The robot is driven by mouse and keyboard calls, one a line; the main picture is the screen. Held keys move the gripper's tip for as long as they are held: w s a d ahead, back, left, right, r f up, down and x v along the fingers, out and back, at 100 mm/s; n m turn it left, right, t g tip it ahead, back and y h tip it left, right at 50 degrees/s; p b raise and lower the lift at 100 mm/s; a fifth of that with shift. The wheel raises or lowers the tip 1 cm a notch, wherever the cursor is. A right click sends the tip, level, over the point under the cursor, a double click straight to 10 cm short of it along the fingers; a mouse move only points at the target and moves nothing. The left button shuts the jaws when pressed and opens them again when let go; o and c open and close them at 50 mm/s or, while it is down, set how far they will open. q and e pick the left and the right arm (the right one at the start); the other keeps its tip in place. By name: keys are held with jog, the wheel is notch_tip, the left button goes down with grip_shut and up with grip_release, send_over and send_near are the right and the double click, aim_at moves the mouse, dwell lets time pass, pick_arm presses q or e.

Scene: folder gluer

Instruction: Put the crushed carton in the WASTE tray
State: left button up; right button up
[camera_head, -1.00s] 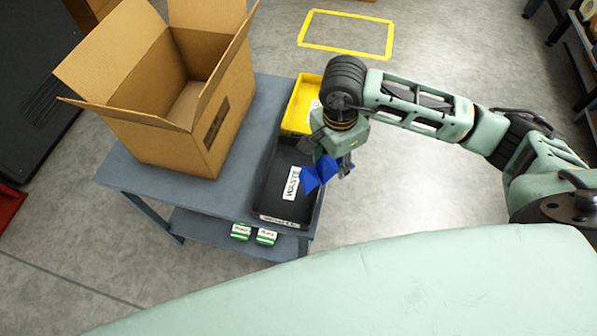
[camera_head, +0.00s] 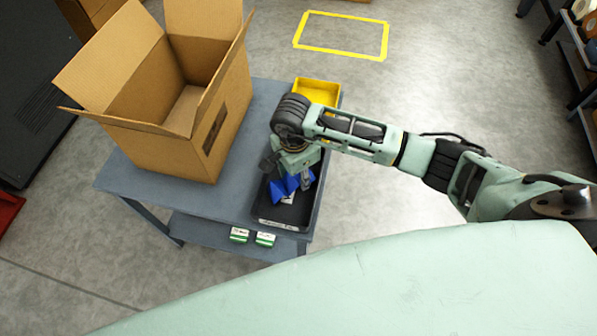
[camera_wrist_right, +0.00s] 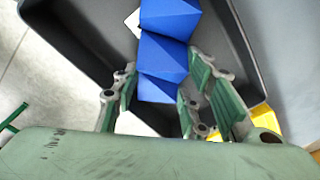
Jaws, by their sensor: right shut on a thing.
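The crushed carton (camera_head: 284,188) is blue and creased. It also shows in the right wrist view (camera_wrist_right: 163,60), running up from between the fingers. My right gripper (camera_head: 297,180) is shut on it and holds it over the black WASTE tray (camera_head: 299,215). The tray's dark inside and wall show behind the carton in the wrist view (camera_wrist_right: 85,50). I cannot tell whether the carton touches the tray floor. My left gripper is not in view.
A yellow tray (camera_head: 317,91) sits behind the WASTE tray on the blue-grey table (camera_head: 240,178). A large open cardboard box (camera_head: 165,100) stands to the left. Two small green-and-white boxes (camera_head: 265,240) are on the lower shelf.

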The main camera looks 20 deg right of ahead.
jog(key=shift+f, duration=0.15)
jog(key=o, duration=1)
jog(key=shift+c, duration=0.2)
notch_tip(320, 180, up, 12)
jog(key=b, duration=0.1)
jog(key=shift+a+r, duration=0.2)
jog(key=shift+a, duration=0.15)
